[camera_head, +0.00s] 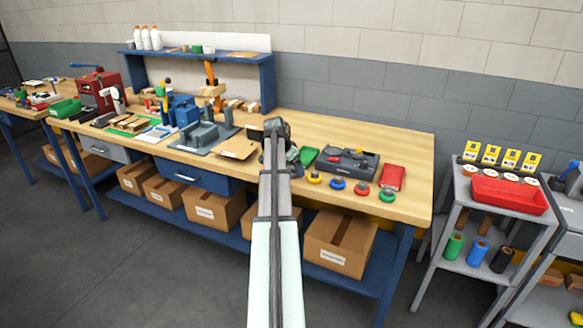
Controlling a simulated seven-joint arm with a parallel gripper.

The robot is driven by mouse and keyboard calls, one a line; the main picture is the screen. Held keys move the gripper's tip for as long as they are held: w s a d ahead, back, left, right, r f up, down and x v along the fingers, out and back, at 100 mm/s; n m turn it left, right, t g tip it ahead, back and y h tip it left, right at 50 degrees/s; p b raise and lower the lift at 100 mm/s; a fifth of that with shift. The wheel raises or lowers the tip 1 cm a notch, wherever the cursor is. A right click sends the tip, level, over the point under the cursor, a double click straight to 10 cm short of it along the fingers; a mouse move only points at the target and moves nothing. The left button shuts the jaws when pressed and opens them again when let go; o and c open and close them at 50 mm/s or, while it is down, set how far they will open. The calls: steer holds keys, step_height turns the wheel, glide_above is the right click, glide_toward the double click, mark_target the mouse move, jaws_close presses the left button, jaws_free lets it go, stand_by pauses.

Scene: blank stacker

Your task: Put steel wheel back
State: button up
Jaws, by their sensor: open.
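My arm reaches from the bottom centre to the workbench (408,203). My gripper (276,127) is at its far end, over the bench top, small and seen from behind; it is open. I cannot make out a steel wheel for certain. What lies behind my arm is hidden.
A red box (392,177) lies right of the tray, a green item (307,155) left of it. A grey fixture (205,137) and brown board (239,147) are left of my gripper. A trolley with a red bin (508,196) stands right. The bench's right end is clear.

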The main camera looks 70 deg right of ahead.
steer(key=v, duration=1.2)
steer(key=shift+w+a, duration=0.1)
steer(key=shift+w, duration=0.05)
